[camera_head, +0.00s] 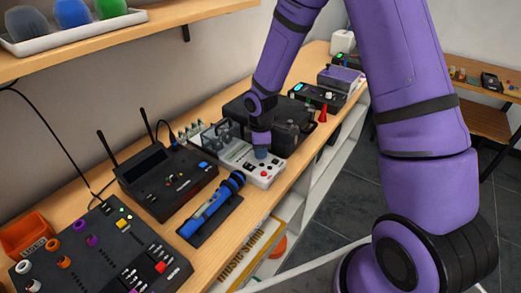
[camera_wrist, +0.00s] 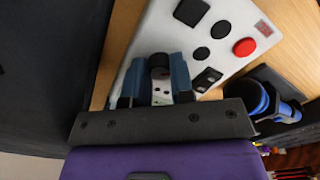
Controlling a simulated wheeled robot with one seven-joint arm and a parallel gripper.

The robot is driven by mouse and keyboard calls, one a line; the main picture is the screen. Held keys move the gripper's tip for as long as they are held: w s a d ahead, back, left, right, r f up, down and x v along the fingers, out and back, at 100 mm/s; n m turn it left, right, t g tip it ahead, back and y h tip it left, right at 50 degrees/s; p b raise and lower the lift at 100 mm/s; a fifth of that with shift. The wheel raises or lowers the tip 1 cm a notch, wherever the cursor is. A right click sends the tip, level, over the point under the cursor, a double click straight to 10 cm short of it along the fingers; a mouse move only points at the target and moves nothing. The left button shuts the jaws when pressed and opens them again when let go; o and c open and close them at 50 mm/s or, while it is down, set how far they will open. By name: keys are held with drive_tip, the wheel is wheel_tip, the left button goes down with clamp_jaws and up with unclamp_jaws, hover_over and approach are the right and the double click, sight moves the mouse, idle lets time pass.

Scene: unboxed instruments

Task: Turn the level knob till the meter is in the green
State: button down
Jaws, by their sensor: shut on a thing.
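A white instrument panel (camera_head: 262,179) lies on the bench in the head view, with a red button and several dark controls. It also fills the middle of the wrist view (camera_wrist: 228,62). My gripper (camera_head: 262,153) points down onto this panel. In the wrist view my gripper's blue fingers (camera_wrist: 160,78) are shut on a round black knob (camera_wrist: 159,62), one finger on each side. I take this to be the level knob, but no label is readable. I cannot make out a meter needle or a green zone in either view.
A blue microphone-like device (camera_head: 212,207) lies in a dark holder close in front of the panel. A black box with two antennas (camera_head: 160,168) stands to the left, and a dark mixer (camera_head: 100,250) nearer. A dark case (camera_head: 275,120) stands behind. The bench's front edge is close on the right.

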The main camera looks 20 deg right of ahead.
drive_tip(key=m, duration=0.4)
drive_tip(key=shift+m, duration=2.2)
drive_tip(key=c, duration=1)
unclamp_jaws()
wheel_tip(320, 180, up, 11)
drive_tip(key=shift+f, duration=0.1)
